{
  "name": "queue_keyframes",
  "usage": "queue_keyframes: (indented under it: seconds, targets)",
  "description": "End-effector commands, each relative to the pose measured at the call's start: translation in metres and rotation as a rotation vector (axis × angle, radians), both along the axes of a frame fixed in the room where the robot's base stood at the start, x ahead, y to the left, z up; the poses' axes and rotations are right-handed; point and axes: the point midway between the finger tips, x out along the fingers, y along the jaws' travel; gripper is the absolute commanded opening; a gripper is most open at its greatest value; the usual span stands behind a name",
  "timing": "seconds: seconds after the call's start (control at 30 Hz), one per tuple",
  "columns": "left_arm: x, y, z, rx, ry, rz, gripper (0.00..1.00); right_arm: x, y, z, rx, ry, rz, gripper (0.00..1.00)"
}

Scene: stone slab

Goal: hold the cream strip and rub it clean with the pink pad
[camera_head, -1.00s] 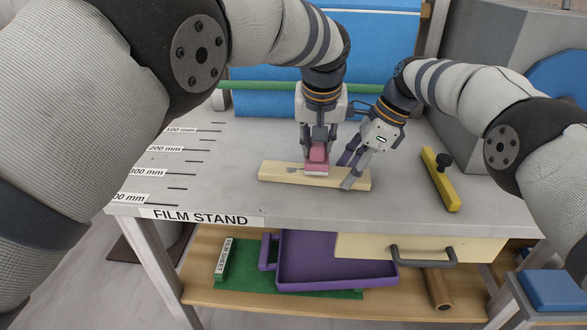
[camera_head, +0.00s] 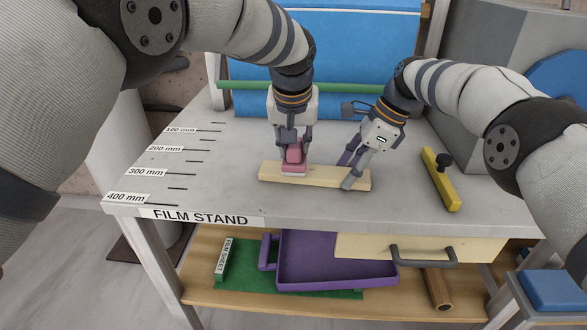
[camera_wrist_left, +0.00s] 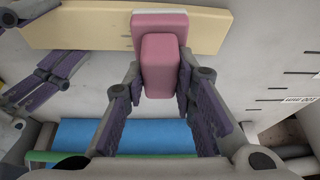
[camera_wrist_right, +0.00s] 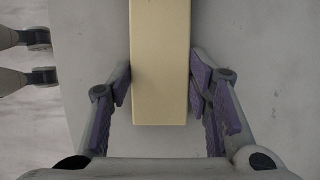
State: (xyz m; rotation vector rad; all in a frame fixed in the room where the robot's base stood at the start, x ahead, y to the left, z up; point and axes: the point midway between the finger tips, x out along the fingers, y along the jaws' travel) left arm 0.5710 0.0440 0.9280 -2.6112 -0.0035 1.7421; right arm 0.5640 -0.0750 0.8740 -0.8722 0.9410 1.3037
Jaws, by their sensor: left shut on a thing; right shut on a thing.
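The cream strip (camera_head: 325,177) lies flat on the grey stone slab, running left to right. My right gripper (camera_head: 353,170) is shut on its right end; the right wrist view shows the strip (camera_wrist_right: 160,60) between the purple-padded fingers (camera_wrist_right: 162,92). My left gripper (camera_head: 294,148) is shut on the pink pad (camera_head: 293,158), which rests on the strip left of its middle. The left wrist view shows the pad (camera_wrist_left: 160,60) between the fingers and over the strip (camera_wrist_left: 80,27). A dark smudge seen earlier on the strip is not visible; the pad covers that area.
A yellow bar with a black knob (camera_head: 441,180) lies to the right on the slab (camera_head: 225,195). A green rod (camera_head: 240,86) and blue sheet (camera_head: 350,50) stand behind. Below are a purple tray (camera_head: 330,262) and a drawer handle (camera_head: 424,256). The slab's left side is clear.

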Motion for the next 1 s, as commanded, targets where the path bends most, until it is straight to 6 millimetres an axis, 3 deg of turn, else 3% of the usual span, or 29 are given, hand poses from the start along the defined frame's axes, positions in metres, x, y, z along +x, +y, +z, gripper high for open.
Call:
queue_keyframes:
  seconds: [0.3, 0.43, 1.0]
  targets:
    - [0.002, 0.022, -0.003, -0.001, 0.001, 0.001, 0.00, 0.000, 0.000, -0.002, 0.000, 0.004, -0.001, 0.00]
    - [0.002, 0.022, -0.007, -0.001, 0.001, -0.001, 0.00, -0.001, 0.000, -0.002, 0.000, 0.003, 0.000, 0.00]
    - [-0.002, -0.015, -0.013, -0.002, 0.005, -0.002, 0.00, -0.001, 0.001, -0.002, 0.000, 0.004, 0.001, 0.00]
